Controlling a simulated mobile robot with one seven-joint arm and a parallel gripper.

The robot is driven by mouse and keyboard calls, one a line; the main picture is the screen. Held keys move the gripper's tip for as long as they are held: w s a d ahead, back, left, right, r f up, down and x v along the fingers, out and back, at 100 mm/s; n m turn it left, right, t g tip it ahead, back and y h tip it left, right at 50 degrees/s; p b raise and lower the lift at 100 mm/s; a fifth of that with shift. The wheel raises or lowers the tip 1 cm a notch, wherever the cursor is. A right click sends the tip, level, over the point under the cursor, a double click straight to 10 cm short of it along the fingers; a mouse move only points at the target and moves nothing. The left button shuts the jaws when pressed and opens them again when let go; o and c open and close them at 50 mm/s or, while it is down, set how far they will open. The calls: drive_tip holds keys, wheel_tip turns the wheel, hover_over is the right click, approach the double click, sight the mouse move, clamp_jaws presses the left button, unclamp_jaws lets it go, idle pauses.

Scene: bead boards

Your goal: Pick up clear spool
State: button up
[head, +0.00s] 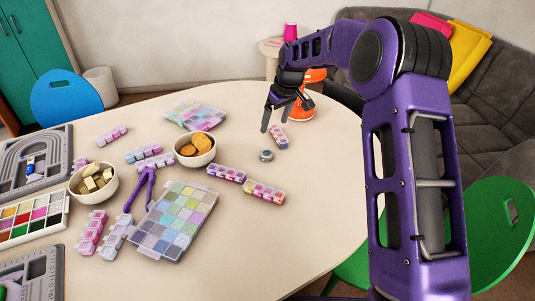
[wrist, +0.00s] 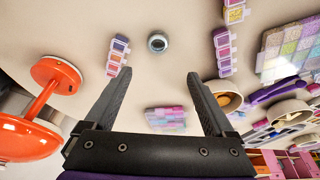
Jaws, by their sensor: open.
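A small round spool (head: 266,155) with a greyish, clear-looking rim and a dark centre lies on the cream table (head: 318,205), right of the bowl of cookies. In the wrist view the spool (wrist: 157,42) shows at the top centre, beyond the fingertips and roughly between their lines. My gripper (head: 275,117) is open and empty. It hangs above the table, behind the spool in the head view, and does not touch it. Both dark fingers of my gripper (wrist: 160,78) show in the wrist view with a wide gap between them.
A bead strip (head: 278,137) lies close beside the spool. Two more strips (head: 245,184) lie in front of it. A cookie bowl (head: 195,149), bead boxes (head: 175,220) and purple pliers (head: 142,188) fill the left. The table right of the spool is clear.

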drive_tip(key=b, duration=0.1)
hover_over(267, 151)
drive_tip(key=s, duration=0.3)
drive_tip(key=f, duration=1)
drive_tip(key=shift+w+d, duration=0.2)
drive_tip(key=shift+d, duration=0.15)
drive_tip(key=shift+d+b+x, duration=0.15)
drive_tip(key=shift+x, duration=1.2)
drive_tip(key=shift+d+b+x, duration=0.15)
drive_tip(key=shift+d+x, duration=0.05)
drive_tip(key=shift+x, duration=1.1)
drive_tip(key=c, duration=1.2)
